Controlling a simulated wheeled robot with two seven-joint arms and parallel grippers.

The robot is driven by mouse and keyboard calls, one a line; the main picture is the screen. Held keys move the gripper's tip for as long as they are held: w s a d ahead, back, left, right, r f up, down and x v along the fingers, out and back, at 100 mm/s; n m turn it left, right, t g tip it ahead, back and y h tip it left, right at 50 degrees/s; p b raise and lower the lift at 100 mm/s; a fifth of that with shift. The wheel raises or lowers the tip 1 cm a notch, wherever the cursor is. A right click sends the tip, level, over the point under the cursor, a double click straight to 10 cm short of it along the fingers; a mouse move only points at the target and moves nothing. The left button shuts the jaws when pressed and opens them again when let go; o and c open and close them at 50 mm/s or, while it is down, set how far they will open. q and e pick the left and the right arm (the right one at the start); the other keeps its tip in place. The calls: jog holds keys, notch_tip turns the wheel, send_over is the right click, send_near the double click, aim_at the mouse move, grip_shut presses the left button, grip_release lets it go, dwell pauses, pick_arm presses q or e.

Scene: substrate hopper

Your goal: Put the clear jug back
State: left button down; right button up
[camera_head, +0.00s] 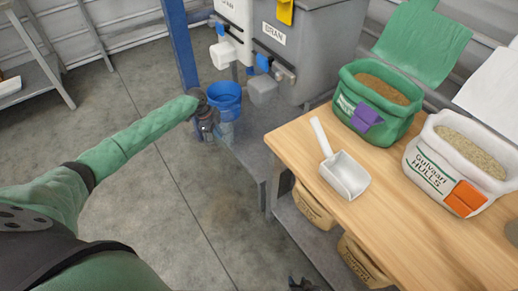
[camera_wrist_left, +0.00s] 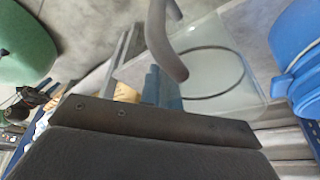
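The clear jug (camera_head: 226,131) shows in the head view just below the blue bucket, at the left end of the low grey shelf. It is partly hidden by my left gripper (camera_head: 207,126), which is right beside it. In the left wrist view the clear jug (camera_wrist_left: 222,65) is close in front of the gripper, with a grey curved handle (camera_wrist_left: 167,40) toward me. Whether the fingers are closed around the handle is hidden. A dark tip at the bottom edge of the head view looks like my right gripper (camera_head: 304,285); its fingers are too cut off to read.
The blue bucket (camera_head: 225,93) stands close behind the jug and also shows in the left wrist view (camera_wrist_left: 298,65). A blue post (camera_head: 181,45) and hoppers (camera_head: 305,45) rise behind. A wooden table (camera_head: 420,220) holds a white scoop (camera_head: 345,174) and two open bags. Floor at left is clear.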

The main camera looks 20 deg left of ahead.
pick_arm(q)
jog(key=w+d+f, duration=0.2)
jog(key=d+f, duration=0.1)
jog(key=d, duration=1.3)
jog(key=shift+d+f, duration=0.15)
jog(key=shift+d, duration=0.25)
jog(key=c, duration=1.6)
grip_release()
jog(key=shift+f, duration=0.1)
jog(key=v, duration=0.7)
jog(key=shift+a+r, duration=0.15)
jog(key=shift+r, duration=0.15)
